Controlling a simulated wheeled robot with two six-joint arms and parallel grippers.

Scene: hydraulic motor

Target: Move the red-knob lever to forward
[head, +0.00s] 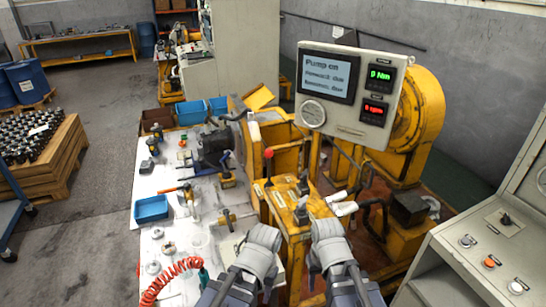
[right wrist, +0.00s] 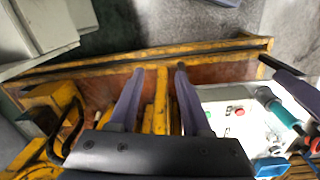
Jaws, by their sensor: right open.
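The red-knob lever (head: 268,154) stands roughly upright at the left of the yellow valve stand (head: 290,205), its thin dark shaft running down beside the stand. My two arms come up from the bottom of the head view, short of the lever, and nothing touches its knob. My right gripper (right wrist: 161,67) is open and empty. In the right wrist view its two dark fingers point toward a yellow beam, with a yellow post between them in the background. In the head view its fingers are hard to make out. My left arm's wrist shows, but its fingers are not clear.
A panel (head: 350,95) above reads "Pump on", with 0 Nm and 0 rpm. A white bench (head: 180,235) with tools and a blue bin (head: 151,208) lies left. A control cabinet (head: 490,250) stands right.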

